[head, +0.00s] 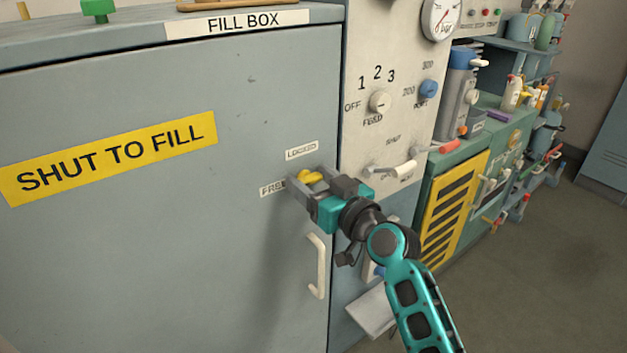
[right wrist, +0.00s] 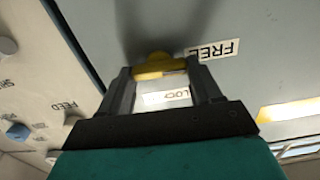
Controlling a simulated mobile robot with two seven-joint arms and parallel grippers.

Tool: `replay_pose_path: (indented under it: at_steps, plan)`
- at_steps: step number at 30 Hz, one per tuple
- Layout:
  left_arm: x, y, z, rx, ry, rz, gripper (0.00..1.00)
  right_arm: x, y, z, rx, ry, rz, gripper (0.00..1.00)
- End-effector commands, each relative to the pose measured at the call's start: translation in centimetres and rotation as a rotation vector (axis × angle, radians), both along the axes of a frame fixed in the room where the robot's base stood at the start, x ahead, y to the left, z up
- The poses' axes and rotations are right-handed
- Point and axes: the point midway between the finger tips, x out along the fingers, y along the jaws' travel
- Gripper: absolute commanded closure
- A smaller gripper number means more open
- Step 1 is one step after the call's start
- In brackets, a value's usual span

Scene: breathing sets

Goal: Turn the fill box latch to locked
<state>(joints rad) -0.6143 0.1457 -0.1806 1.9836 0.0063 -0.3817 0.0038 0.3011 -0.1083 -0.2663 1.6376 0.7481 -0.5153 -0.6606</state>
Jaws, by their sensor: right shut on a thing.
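The fill box (head: 130,230) is a large grey cabinet with its door flat and shut. Its small yellow latch (head: 311,177) sits near the door's right edge, beside the FREE label (head: 272,188) and below the LOCKED label (head: 301,149). My right gripper (head: 308,186) is shut on the latch. In the right wrist view the yellow latch (right wrist: 160,68) lies across between the two fingertips, one end toward the FREE label (right wrist: 214,50). The LOCKED label (right wrist: 166,97) shows partly between the fingers. The fingers hide part of the latch. My left gripper is out of view.
A white door handle (head: 317,266) stands out just below my right gripper. To the right is a pale panel with a FEED knob (head: 380,102), a blue knob (head: 428,88) and a white lever (head: 404,169). A yellow vented unit (head: 452,210) stands beyond it. Floor (head: 530,290) is clear at right.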

Motion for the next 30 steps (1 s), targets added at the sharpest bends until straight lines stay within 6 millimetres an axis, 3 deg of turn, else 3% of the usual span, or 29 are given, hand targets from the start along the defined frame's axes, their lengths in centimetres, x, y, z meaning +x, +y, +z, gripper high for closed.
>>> replay_pose_path:
  at_steps: [30]
  plan:
    - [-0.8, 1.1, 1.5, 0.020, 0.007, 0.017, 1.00, 0.2, -0.3, -0.1, 0.559, 0.406, 0.000, 0.67]
